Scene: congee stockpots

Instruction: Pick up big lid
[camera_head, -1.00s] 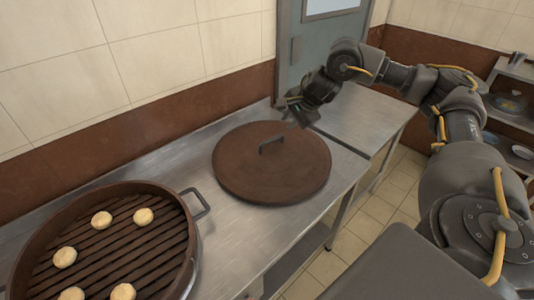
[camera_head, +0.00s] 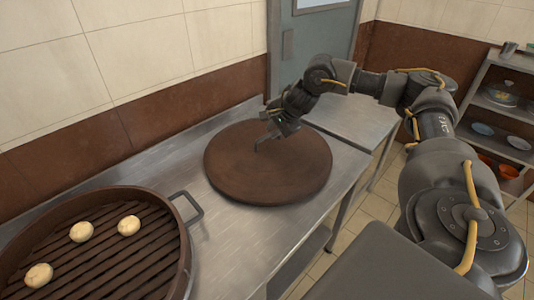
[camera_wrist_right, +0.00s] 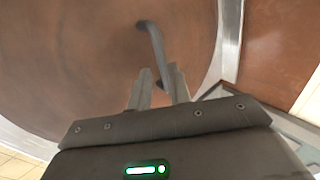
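The big lid (camera_head: 232,172) is a round, flat brown disc lying on the steel counter in the head view. Its bar handle is mostly covered by my right gripper (camera_head: 264,140), which reaches down over the lid's middle. In the right wrist view the dark grey handle (camera_wrist_right: 154,45) runs down towards the gap between the fingers (camera_wrist_right: 160,78). The fingers are a little apart, with the handle's near end showing between them; contact cannot be told. The lid's brown top (camera_wrist_right: 75,70) fills much of that view. My left gripper is out of view.
A round brown steamer (camera_head: 182,235) with a slatted rack, several pale buns and a side handle (camera_head: 190,207) stands at the front left of the counter (camera_head: 235,245). The tiled wall is close behind. A lower steel table (camera_head: 352,115) and shelves (camera_head: 493,100) lie to the right.

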